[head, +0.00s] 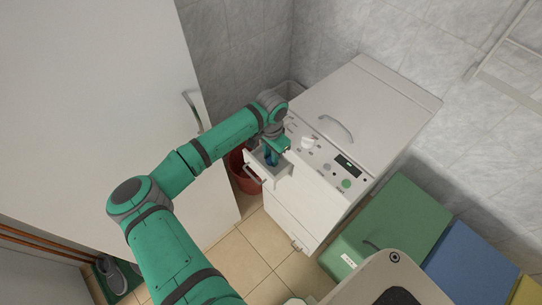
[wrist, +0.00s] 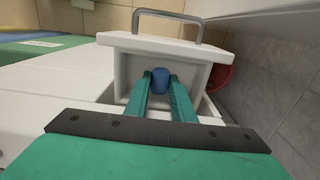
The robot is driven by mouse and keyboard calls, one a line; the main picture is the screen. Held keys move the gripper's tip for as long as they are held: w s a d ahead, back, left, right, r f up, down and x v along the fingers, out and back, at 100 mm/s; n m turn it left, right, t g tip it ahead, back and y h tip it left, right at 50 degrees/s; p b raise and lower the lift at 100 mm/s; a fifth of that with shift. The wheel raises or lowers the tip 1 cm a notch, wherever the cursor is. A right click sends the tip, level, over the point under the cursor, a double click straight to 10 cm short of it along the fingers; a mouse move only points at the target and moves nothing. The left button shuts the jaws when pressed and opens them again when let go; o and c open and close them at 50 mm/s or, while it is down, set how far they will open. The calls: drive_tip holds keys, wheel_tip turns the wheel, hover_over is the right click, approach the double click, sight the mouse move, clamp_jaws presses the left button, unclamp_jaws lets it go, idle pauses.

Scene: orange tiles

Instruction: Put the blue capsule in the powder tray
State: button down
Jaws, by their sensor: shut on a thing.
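The blue capsule (wrist: 160,81) is between the two green fingertips of my gripper (wrist: 161,84) in the wrist view. My gripper is shut on it. The powder tray (wrist: 122,45) is a white drawer pulled out of the washing machine, with a grey handle on its front panel. The capsule shows against the inside of that panel, within the tray's outline; whether it touches the tray floor I cannot tell. In the head view my gripper (head: 271,157) points down over the open tray (head: 283,170), and my arm hides part of it.
The white washing machine (head: 375,100) has a control panel beside the tray. A red bucket (head: 244,178) stands on the floor close to the tray. A tall white door (head: 90,90) is on the left. Green (head: 395,220) and blue (head: 468,265) boxes stand at right.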

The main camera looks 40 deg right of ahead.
drive_tip(key=shift+f, duration=0.2)
drive_tip(key=c, duration=1.5)
unclamp_jaws()
wheel_tip(320, 180, up, 12)
drive_tip(key=shift+r, duration=0.25)
